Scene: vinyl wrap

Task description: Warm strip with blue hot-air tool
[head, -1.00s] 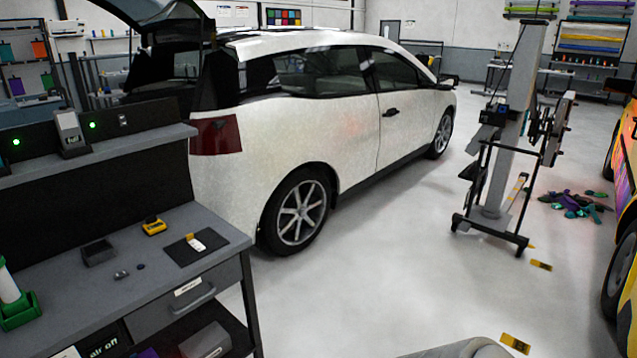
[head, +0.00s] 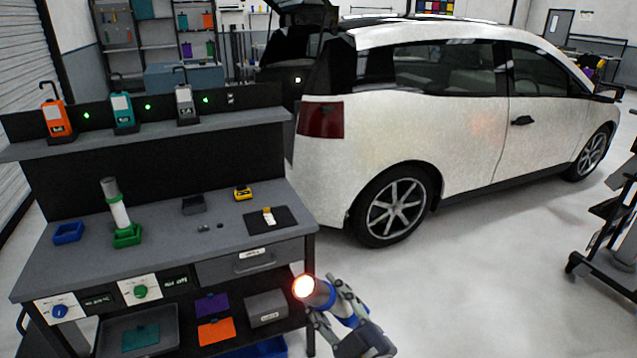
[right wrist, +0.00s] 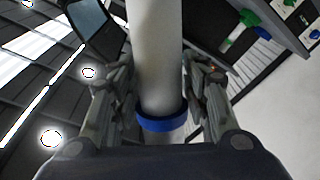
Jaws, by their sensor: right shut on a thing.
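My right gripper (head: 331,303) is shut on the hot-air tool (head: 317,293), in front of the bench's right end. The tool is a grey tube with a blue band, and its open end glows orange-white. In the right wrist view the pale tube (right wrist: 160,55) lies between the two fingers, with the blue band (right wrist: 162,123) near the palm. On the bench, a small white strip-like piece with a yellow part (head: 268,217) lies on a dark mat (head: 285,216), apart from the tool. I cannot tell for sure that it is the strip. My left gripper is not in view.
An empty blue holder (head: 68,233) and a green-banded tool (head: 119,214) in a green holder stand on the bench. Blue (head: 60,311) and green (head: 141,292) knobs are on its front. A white car (head: 440,120) stands behind right.

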